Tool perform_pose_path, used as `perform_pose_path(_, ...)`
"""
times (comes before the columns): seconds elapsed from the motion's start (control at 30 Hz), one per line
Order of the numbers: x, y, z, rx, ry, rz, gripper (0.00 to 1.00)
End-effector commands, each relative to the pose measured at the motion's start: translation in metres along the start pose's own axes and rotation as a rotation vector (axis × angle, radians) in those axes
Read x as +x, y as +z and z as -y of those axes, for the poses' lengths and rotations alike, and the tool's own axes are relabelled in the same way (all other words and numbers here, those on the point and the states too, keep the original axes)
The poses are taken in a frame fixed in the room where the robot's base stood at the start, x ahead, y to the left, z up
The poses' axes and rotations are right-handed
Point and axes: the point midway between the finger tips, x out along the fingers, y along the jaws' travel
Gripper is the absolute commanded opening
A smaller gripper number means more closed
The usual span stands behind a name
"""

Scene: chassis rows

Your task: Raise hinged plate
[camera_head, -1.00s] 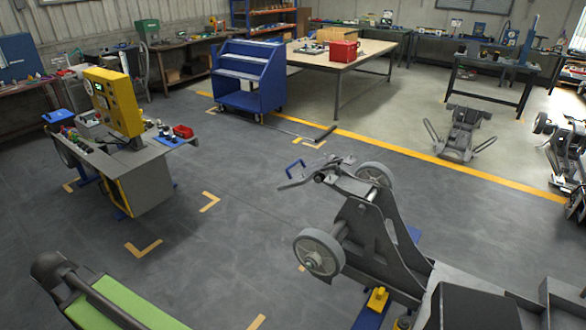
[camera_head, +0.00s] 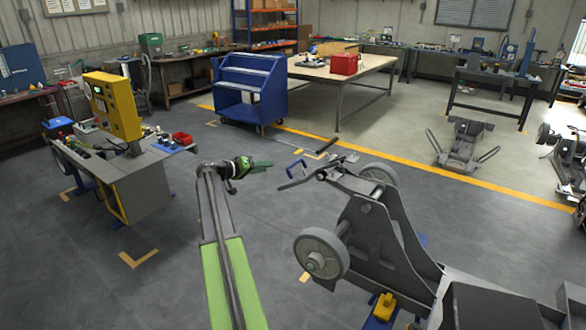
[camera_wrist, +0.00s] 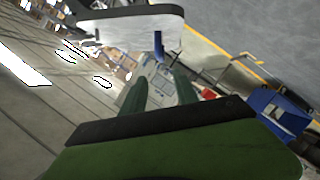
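The chassis (camera_head: 375,228) stands at the right of the head view, with grey wheels. In the wrist view, a grey plate (camera_wrist: 130,30) with a dark edge and a blue piece (camera_wrist: 158,45) is ahead of the fingers. My gripper (camera_wrist: 160,92) is open, with nothing between its fingers.
A yellow control box (camera_head: 113,105) on a grey workbench stands at the left. A blue cart (camera_head: 250,97) and a large table (camera_head: 345,75) stand behind. Another chassis (camera_head: 465,145) lies at the back right.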

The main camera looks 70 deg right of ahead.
Motion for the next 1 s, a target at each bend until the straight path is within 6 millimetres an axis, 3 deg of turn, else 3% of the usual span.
perform_pose_path(0.3,0.083,0.002,0.004,0.000,0.000,0.003,0.36)
perform_pose_path(0.53,0.133,0.002,0.003,-0.001,-0.001,0.003,0.36)
perform_pose_path(0.73,0.152,0.001,0.001,-0.001,-0.001,0.002,0.36)
perform_pose_path(1.0,0.154,0.001,0.000,-0.001,-0.001,0.002,0.36)
